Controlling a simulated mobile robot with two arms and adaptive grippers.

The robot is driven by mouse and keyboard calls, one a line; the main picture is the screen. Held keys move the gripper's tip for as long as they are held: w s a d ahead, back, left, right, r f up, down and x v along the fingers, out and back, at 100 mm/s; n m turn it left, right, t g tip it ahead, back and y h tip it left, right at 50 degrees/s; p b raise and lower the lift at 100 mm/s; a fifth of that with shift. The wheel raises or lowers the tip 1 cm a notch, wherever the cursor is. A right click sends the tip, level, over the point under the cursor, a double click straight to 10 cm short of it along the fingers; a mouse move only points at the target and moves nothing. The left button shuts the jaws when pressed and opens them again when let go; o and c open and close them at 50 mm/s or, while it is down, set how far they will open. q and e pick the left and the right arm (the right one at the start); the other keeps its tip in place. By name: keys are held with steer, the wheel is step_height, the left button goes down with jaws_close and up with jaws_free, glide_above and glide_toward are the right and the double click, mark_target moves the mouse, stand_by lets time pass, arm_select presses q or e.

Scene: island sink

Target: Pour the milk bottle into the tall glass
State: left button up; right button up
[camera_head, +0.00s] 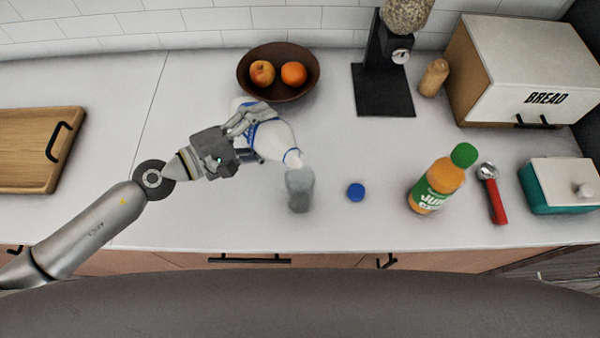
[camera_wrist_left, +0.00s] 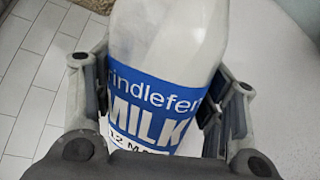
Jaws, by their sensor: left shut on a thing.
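The milk bottle (camera_head: 275,142) is white with a blue label. My left gripper (camera_head: 243,127) is shut on it and holds it tilted, its neck down and to the right. The wrist view shows the bottle's blue label (camera_wrist_left: 160,108) between the fingers of the left gripper (camera_wrist_left: 165,100). The tall glass (camera_head: 300,189) is clear grey and stands on the counter just below the bottle's mouth in the head view. The mouth appears over or at the glass rim; I cannot tell whether they touch, or whether milk flows. My right gripper is not in view.
A blue cap (camera_head: 356,192) lies right of the glass. Further right are a juice bottle (camera_head: 437,182), a red-handled tool (camera_head: 492,193) and a teal box (camera_head: 560,187). A fruit bowl (camera_head: 279,91) stands behind the milk bottle.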

arm_select(q)
steer(key=shift+r+m+p, duration=0.5)
steer(key=shift+r, duration=0.2)
stand_by(4.6)
